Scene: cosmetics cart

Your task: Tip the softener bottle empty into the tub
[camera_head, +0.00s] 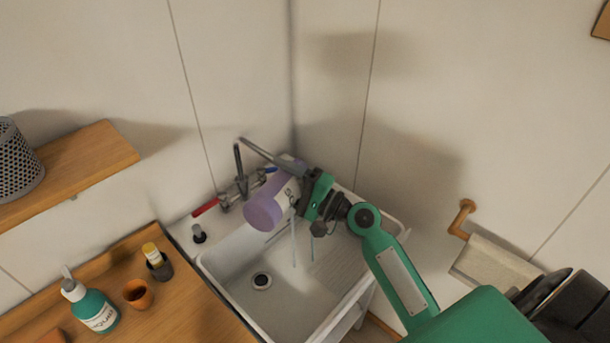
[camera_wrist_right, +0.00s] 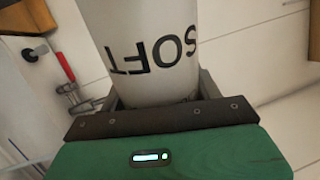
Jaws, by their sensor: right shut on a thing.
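The softener bottle (camera_head: 264,211) is purple with a white label and is held tilted above the white tub (camera_head: 232,262). Its broad purple end points down-left in the head view. In the right wrist view the white label (camera_wrist_right: 150,50) shows the letters SOFT upside down. My right gripper (camera_head: 301,194) is shut on the bottle around its label part. The bottle's mouth is not clear to me. Thin pale streaks (camera_head: 293,245) show below the bottle over the tub; I cannot tell whether they are liquid. My left gripper is not in view.
A tap with a red lever (camera_head: 206,208) stands behind the tub, close to the bottle. A wall shelf (camera_head: 87,162) holds a mesh basket (camera_head: 16,162).

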